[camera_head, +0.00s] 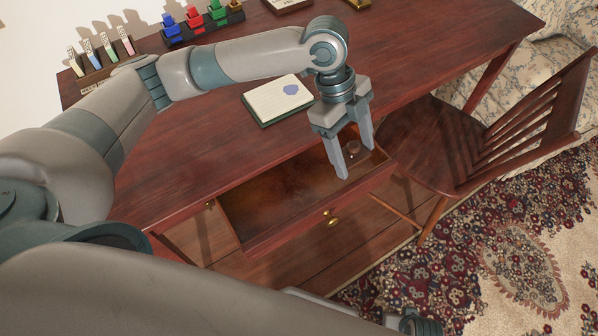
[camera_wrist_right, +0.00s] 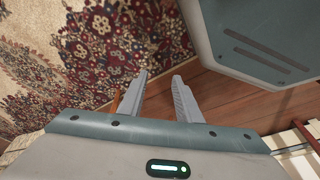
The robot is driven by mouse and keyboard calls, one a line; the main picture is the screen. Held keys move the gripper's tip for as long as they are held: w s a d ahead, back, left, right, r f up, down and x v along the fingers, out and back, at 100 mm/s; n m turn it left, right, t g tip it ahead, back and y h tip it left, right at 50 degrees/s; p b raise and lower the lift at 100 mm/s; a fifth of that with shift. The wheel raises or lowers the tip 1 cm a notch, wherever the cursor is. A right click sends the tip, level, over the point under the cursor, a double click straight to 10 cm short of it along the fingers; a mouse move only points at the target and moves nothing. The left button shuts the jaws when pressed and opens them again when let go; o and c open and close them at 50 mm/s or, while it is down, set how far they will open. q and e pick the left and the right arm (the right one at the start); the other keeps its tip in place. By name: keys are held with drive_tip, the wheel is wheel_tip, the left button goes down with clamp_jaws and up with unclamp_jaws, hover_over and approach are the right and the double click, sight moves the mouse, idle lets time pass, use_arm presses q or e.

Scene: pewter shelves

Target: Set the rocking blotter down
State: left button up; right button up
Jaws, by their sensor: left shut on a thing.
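My left gripper (camera_head: 354,158) points down over the right part of the open drawer (camera_head: 262,205) in the head view. It is shut on a small dark reddish-brown thing with a rounded top (camera_head: 353,150), which I take to be the rocking blotter. The fingers hide much of it, and I cannot tell whether it touches the drawer floor. My right gripper (camera_wrist_right: 161,77) shows in the right wrist view. Its two fingers are apart with nothing between them, above the floor and the patterned rug.
A notepad with a blue blot (camera_head: 278,100) lies on the red-brown desk (camera_head: 180,150) left of the left gripper. Colored stamps (camera_head: 195,18) and a rack of labeled sticks (camera_head: 100,55) stand at the back. A wooden chair (camera_head: 440,145) stands at the right. The drawer's left part is empty.

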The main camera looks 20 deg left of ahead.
use_arm(q)
drive_tip(key=s+a+f, duration=0.1)
drive_tip(key=a, duration=0.1)
drive_tip(key=s+a+f, duration=0.2)
drive_tip(key=a, duration=0.1)
drive_tip(key=s+a+f, duration=0.2)
drive_tip(key=shift+a+f, duration=0.15)
drive_tip(key=shift+a, duration=0.1)
drive_tip(key=shift+s+a+f, duration=0.25)
drive_tip(key=shift+a+f, duration=0.05)
drive_tip(key=shift+a, duration=0.05)
use_arm(e)
drive_tip(key=shift+f, duration=0.55)
use_arm(q)
drive_tip(key=shift+f, duration=1.95)
use_arm(e)
drive_tip(key=shift+s+r, duration=0.2)
use_arm(q)
drive_tip(key=shift+f, duration=0.1)
